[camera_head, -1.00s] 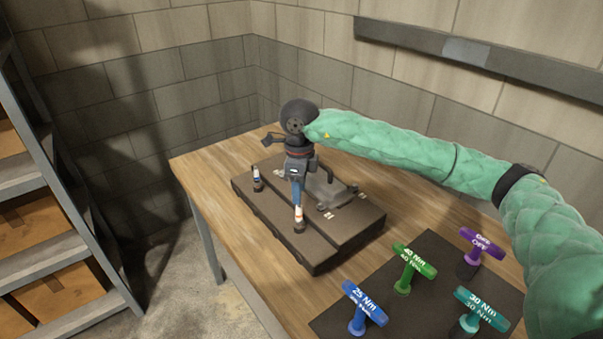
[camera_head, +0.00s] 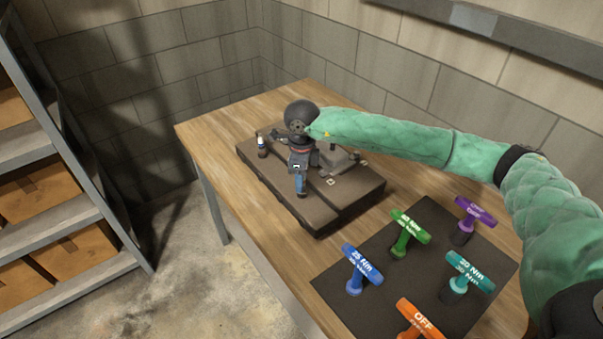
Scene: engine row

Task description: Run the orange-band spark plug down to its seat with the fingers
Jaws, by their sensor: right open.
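The dark engine block (camera_head: 345,200) lies on the wooden bench. My right gripper (camera_head: 300,188) points down at the front part of the block's top, its blue fingers low against the block. It is open. The orange-band spark plug is not distinguishable now; the fingers cover the place where a white-and-orange plug stood earlier. I cannot tell whether the fingers touch it. Another plug with a white and blue body (camera_head: 262,146) stands upright at the block's far left end, apart from the gripper. My left gripper is not in view.
A dark mat (camera_head: 390,285) at the front right holds T-handles: blue (camera_head: 358,270), green (camera_head: 408,234), purple (camera_head: 468,220), teal (camera_head: 462,277) and orange (camera_head: 418,320). A grey bracket-like part (camera_head: 343,160) sits on the block beside the gripper. The bench's left side is clear.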

